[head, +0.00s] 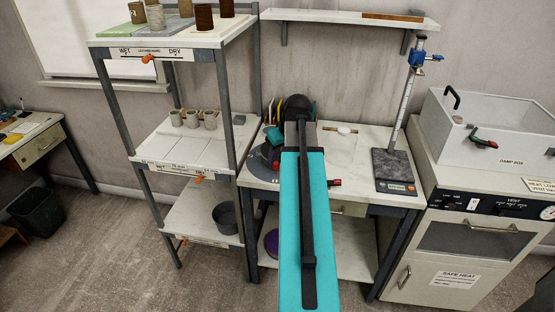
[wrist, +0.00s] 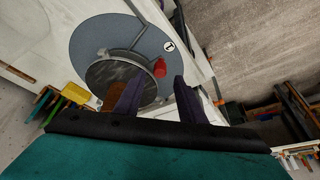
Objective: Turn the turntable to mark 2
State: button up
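The turntable (wrist: 92,38) is a blue-grey disc with a darker round plate (wrist: 115,80) at its middle, seen from above in the wrist view. A white round label (wrist: 168,46), which looks like a 1, sits near its rim. A short red peg (wrist: 160,68) stands beside the dark plate. My gripper (wrist: 157,84) is open, its two dark fingers apart, with the peg showing just beyond the gap; I cannot tell whether they touch it. In the head view the turntable (head: 258,178) lies on the bench, mostly hidden behind my arm. No mark 2 shows.
A shelf rack (head: 230,105) with cups stands close on the left of the bench (head: 350,157). A stand with a blue clamp (head: 394,170) is on the bench's right side, beside the damp box (head: 495,130). The wall shelf (head: 345,19) is above.

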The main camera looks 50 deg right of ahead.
aim_at(276, 163)
jog(key=shift+x, duration=1.75)
